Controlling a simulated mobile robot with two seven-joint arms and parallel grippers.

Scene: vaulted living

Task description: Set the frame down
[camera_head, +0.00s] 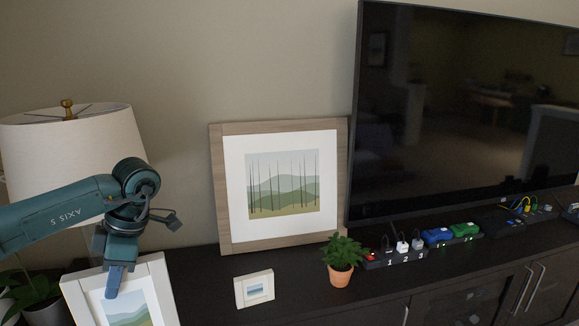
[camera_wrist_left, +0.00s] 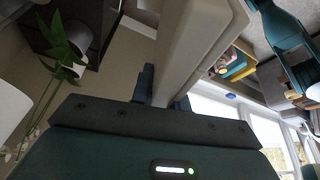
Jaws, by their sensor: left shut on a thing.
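A white picture frame (camera_head: 154,282) with a green hill print stands at the lower left of the head view, its lower part cut off by the picture edge. My left gripper (camera_head: 114,280) is shut on the top edge of this frame, one blue finger showing in front of it. In the left wrist view the frame (camera_wrist_left: 196,45) is a pale bar rising from between the fingers (camera_wrist_left: 165,88). Whether its bottom touches anything is hidden. My right gripper cannot be made out.
A dark cabinet (camera_head: 205,287) runs along the wall. On it are a large wood frame (camera_head: 219,190), a small white frame (camera_head: 254,288), a potted plant (camera_head: 341,272), power strips (camera_head: 396,259) and a television (camera_head: 455,120). A lamp (camera_head: 75,150) stands behind my left arm. Bare top lies left of the small frame.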

